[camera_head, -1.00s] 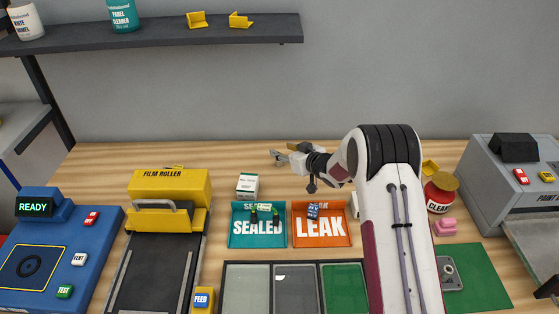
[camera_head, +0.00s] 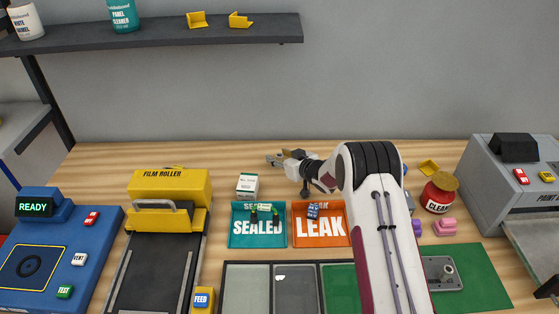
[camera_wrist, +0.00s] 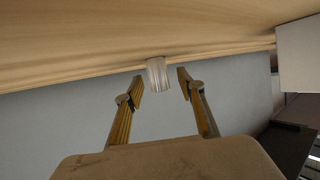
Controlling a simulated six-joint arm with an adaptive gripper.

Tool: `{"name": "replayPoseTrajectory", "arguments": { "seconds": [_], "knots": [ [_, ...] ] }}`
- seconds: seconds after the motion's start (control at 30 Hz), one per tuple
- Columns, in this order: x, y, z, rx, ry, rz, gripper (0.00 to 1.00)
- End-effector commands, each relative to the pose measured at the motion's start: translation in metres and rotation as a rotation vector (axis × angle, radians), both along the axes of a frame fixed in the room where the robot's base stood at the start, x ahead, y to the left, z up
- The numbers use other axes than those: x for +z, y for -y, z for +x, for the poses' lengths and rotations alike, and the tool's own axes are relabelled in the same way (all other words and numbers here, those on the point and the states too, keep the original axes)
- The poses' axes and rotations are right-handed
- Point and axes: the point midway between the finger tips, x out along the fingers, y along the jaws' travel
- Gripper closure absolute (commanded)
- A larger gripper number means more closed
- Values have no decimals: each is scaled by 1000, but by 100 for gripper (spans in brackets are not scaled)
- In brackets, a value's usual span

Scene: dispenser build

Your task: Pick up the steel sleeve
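The steel sleeve (camera_wrist: 158,74) shows in the wrist view as a short, shiny grey cylinder on the wooden bench top (camera_wrist: 60,45). It appears in the gap between the fingertips of my gripper (camera_wrist: 161,79), with visible space on both sides. My gripper is open and does not touch it; whether the tips reach level with it I cannot tell. In the head view my gripper (camera_head: 276,159) is low near the back edge of the bench, behind the teal and orange trays. I cannot make out the sleeve in that view.
A white box (camera_head: 247,185) stands left of my gripper. The teal SEALED tray (camera_head: 240,240) and orange LEAK tray (camera_head: 340,240) lie in front. The yellow film roller (camera_head: 168,188) is further left, a red jar (camera_head: 437,197) to the right. The grey wall (camera_head: 300,90) rises behind.

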Motion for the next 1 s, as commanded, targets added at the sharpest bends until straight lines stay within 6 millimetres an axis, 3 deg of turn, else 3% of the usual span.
{"name": "replayPoseTrajectory", "arguments": {
  "seconds": [0.43, 0.6, 1.0],
  "knots": [
    [0, 0, 0, 0, -1, -1, 61],
    [0, 0, 0, 0, -1, -1, 100],
    [2, 0, 0, 0, 0, 0, 100]
  ]
}}
